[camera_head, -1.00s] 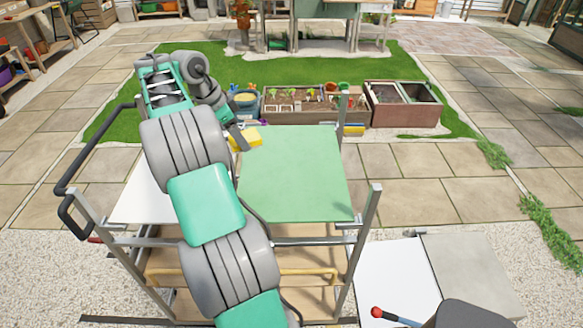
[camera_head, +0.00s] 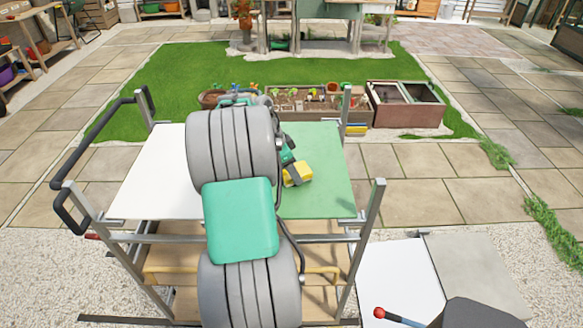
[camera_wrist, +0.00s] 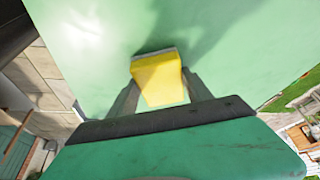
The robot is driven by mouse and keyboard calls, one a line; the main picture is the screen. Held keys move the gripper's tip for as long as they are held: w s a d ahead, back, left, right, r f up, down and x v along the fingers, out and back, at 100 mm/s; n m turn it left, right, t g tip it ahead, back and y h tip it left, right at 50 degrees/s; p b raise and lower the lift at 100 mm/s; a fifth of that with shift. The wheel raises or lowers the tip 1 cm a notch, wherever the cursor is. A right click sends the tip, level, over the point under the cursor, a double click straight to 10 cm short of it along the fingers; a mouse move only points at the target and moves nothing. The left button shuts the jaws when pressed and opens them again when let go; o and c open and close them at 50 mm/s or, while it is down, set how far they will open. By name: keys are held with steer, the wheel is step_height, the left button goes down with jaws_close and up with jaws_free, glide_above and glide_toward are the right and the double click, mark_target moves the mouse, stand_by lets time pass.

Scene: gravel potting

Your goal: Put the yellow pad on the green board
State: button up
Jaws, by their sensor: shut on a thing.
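The yellow pad (camera_head: 299,172) is held between the fingers of my gripper (camera_head: 290,177), over the middle of the green board (camera_head: 325,196) in the head view. In the wrist view the yellow pad (camera_wrist: 159,79) sits between the two fingers of my gripper (camera_wrist: 160,92), with a grey strip along its far edge. The green board (camera_wrist: 235,60) fills the background there, with a dark shadow around the pad. I cannot tell whether the pad touches the board. My arm hides the left part of the green board in the head view.
A white board (camera_head: 155,180) lies left of the green board on the same cart. Metal posts (camera_head: 368,215) and a black handle (camera_head: 70,170) rise at the cart's edges. Planter boxes (camera_head: 405,108) stand beyond it. The green board's front right is clear.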

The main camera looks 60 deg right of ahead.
steer(key=shift+f, duration=0.15)
steer(key=shift+f+b, duration=0.15)
steer(key=shift+b, duration=0.2)
steer(key=o, duration=1.2)
